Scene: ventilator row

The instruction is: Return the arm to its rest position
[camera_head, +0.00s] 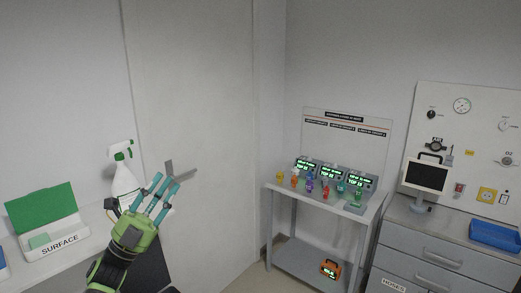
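My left arm comes in from the bottom left, with a green wrist and teal fingers. My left gripper (162,192) is raised in front of the pale wall panel, with its fingers spread apart and nothing visible between them. It overlaps the lower right side of a white spray bottle (123,182) in the picture; I cannot tell whether they touch. My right gripper is not in view.
A box marked SURFACE (58,241) with a green lid stands on the left counter. A grey handle (181,174) shows just beyond the fingers. A stand (281,188) with lit devices and coloured items is at centre right, beside a grey drawer cabinet (440,252).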

